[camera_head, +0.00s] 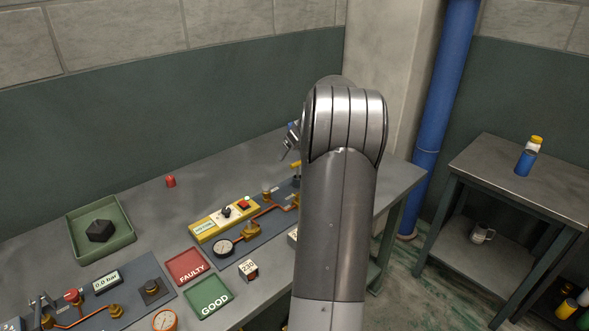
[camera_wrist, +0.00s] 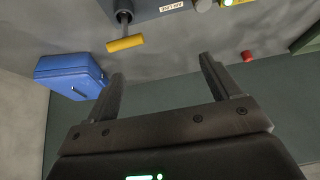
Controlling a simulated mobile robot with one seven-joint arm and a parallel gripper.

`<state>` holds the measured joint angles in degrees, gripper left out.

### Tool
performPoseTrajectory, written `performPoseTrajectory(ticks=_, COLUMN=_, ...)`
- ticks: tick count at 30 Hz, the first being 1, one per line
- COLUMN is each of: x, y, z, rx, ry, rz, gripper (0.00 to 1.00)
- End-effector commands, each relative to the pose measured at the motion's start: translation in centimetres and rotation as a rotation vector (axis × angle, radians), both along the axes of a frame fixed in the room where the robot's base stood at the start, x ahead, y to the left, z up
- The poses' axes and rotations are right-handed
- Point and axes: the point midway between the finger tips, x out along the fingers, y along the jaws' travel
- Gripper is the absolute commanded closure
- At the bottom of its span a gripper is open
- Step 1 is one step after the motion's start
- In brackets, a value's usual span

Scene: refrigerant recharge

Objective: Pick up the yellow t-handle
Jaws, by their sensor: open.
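The yellow T-handle (camera_wrist: 125,43) shows in the wrist view as a yellow bar on a dark stem, at the edge of a grey-blue panel. In the head view a small part of the yellow T-handle (camera_head: 296,165) shows beside my arm. My gripper (camera_wrist: 163,72) is open and empty. Its fingers are apart from the handle, which appears above and left of them in the wrist view. In the head view my gripper (camera_head: 288,144) is mostly hidden behind my arm, over the back of the bench.
A blue case (camera_wrist: 70,75) lies near the handle in the wrist view. The panel (camera_head: 268,228) carries copper pipes and a gauge (camera_head: 223,248). A red object (camera_head: 170,181), a green tray (camera_head: 100,228), and FAULTY (camera_head: 187,266) and GOOD (camera_head: 208,296) mats are further left.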

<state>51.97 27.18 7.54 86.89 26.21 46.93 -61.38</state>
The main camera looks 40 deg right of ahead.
Motion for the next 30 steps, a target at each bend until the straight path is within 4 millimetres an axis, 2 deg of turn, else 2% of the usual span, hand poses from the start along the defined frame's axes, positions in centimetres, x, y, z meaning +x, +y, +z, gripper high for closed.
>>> performPoseTrajectory(ticks=1, x=-0.2, y=-1.8, z=-0.9, rx=0.003, ry=-0.006, rz=-0.008, gripper=0.18)
performPoseTrajectory(ticks=3, x=-0.4, y=-3.4, z=-1.7, rx=0.0, ry=-0.015, rz=-0.011, gripper=0.18)
performPoseTrajectory(ticks=7, x=-0.6, y=-4.9, z=-2.5, rx=-0.002, ry=-0.025, rz=-0.012, gripper=0.18)
performPoseTrajectory(ticks=11, x=-0.1, y=-5.0, z=-3.4, rx=-0.002, ry=-0.025, rz=-0.011, gripper=0.18)
performPoseTrajectory(ticks=18, x=1.9, y=-5.0, z=-6.5, rx=-0.002, ry=-0.024, rz=-0.011, gripper=0.18)
performPoseTrajectory(ticks=30, x=4.9, y=-5.5, z=-10.3, rx=-0.002, ry=-0.025, rz=-0.01, gripper=0.18)
